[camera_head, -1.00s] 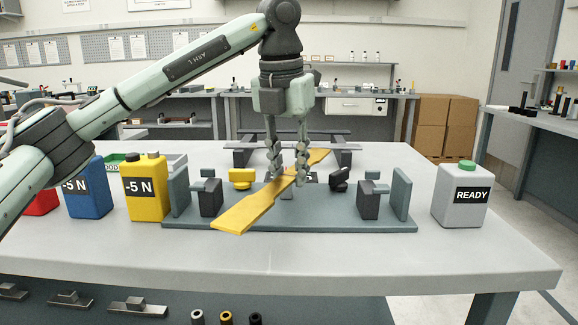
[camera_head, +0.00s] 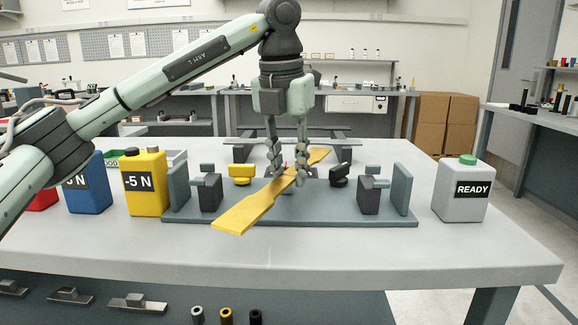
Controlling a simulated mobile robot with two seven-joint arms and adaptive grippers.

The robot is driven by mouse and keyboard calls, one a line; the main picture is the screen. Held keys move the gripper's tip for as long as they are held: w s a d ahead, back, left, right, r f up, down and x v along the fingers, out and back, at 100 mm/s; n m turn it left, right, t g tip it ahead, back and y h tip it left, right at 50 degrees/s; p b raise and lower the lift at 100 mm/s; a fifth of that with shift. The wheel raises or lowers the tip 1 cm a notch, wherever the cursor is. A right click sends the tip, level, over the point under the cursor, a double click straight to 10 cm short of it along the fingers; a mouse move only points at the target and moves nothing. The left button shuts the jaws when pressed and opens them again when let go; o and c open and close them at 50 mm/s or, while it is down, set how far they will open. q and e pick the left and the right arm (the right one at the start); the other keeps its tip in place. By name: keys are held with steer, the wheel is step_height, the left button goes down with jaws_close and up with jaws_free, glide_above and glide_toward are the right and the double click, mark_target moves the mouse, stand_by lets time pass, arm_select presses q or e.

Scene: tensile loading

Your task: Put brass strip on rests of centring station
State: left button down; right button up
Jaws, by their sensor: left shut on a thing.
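My left gripper (camera_head: 287,172) points down over the middle of the centring station and is shut on the brass strip (camera_head: 246,212). The strip is a long yellow bar with wide ends. It lies diagonally, near end at lower left and far end at upper right, and seems to be above the station plate; the exact gap cannot be told. The centring station (camera_head: 310,217) is a grey plate with dark blocks (camera_head: 210,192) and (camera_head: 368,194) at left and right and upright end plates. The strip and gripper hide part of its middle. My right gripper is not in view.
A yellow "-5 N" container (camera_head: 146,185) and a blue one (camera_head: 88,190) stand left of the station. A white "READY" container (camera_head: 460,190) stands right of it. A dark frame (camera_head: 342,150) lies behind. The table front (camera_head: 300,255) is clear.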

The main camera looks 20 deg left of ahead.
arm_select(q)
steer(key=shift+f+b, duration=0.3)
steer(key=shift+f, duration=0.15)
stand_by(0.4)
steer(key=c, duration=1.2)
jaws_free()
